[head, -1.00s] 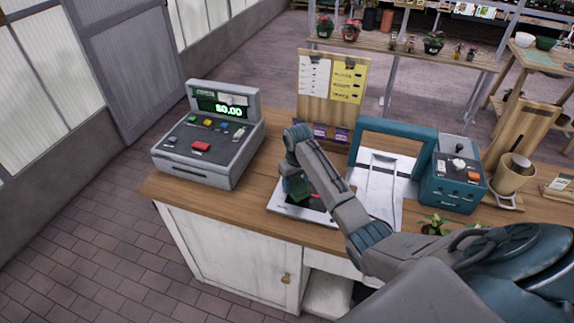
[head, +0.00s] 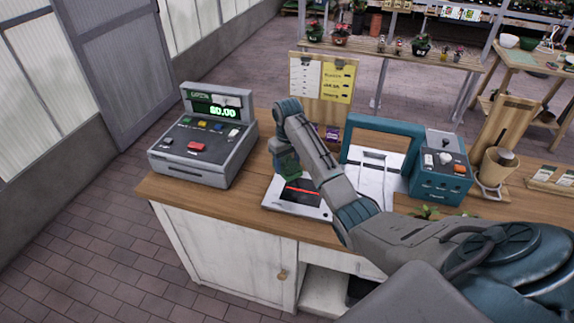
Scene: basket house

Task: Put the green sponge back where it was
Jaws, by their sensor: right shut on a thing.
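The green sponge (head: 288,166) is in my right gripper (head: 283,152), which comes in from the right and is shut on it. Part of the sponge is hidden by the gripper. The sponge appears held above the left part of a flat white device with a dark top and red line (head: 303,193) on the wooden counter (head: 165,187). My left gripper is not in view.
A grey cash register (head: 205,140) stands on the left of the counter. A teal frame (head: 385,127), a teal box with knobs (head: 440,172) and a tan pot (head: 497,165) stand to the right. A wooden clipboard stand (head: 322,90) is behind.

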